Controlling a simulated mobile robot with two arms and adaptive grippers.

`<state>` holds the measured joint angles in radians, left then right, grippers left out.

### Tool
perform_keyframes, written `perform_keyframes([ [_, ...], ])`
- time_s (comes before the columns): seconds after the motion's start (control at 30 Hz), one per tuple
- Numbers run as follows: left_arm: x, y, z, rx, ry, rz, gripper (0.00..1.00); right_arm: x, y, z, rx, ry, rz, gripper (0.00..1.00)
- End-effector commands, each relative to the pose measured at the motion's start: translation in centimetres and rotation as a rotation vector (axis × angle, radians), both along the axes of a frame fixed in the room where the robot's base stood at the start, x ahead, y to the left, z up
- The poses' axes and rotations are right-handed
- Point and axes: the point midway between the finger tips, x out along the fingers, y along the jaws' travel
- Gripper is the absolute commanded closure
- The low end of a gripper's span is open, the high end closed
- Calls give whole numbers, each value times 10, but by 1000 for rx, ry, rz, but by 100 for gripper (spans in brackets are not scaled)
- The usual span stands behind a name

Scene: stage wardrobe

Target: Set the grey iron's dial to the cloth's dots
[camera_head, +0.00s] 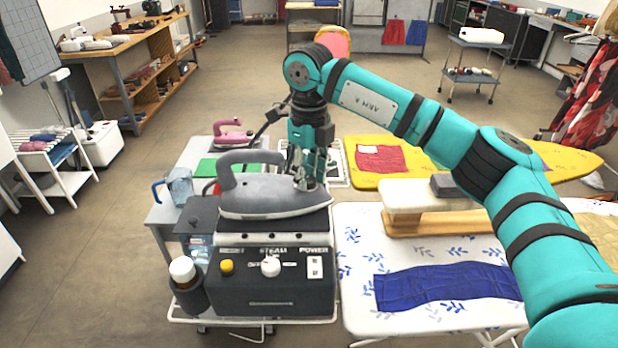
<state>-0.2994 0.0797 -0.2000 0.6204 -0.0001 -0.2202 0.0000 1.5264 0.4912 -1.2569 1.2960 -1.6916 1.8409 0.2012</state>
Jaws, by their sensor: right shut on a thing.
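The grey iron (275,197) rests flat on top of the black steam station (268,285), its handle standing up at the left. My right gripper (308,183) points down at the right end of the iron's upper body, its fingers shut there. The dial is hidden by the fingers, where they close on it. A dark blue cloth (447,287) lies on the white leaf-patterned ironing board (365,322). A red cloth (381,158) lies on the yellow board (420,172). Any dots on either cloth are too small to read. My left gripper is not in view.
A pink iron (233,134) stands behind, beyond a green mat (207,168). A clear jug (180,187) stands left of the station, and a white-capped bottle (183,270) is at its left front. A wooden-based pressing form (430,222) sits right, under my arm.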

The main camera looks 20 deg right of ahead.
Motion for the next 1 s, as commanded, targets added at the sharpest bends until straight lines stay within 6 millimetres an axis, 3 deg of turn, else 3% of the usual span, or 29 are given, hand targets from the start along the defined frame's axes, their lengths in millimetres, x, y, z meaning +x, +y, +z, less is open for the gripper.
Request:
perform_keyframes([
  [0.6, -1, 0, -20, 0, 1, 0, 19, 0, 0, 0, 0, -1, -557, 100],
  [1.0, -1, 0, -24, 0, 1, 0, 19, 0, 0, 1, 1, -1, -759, 100],
])
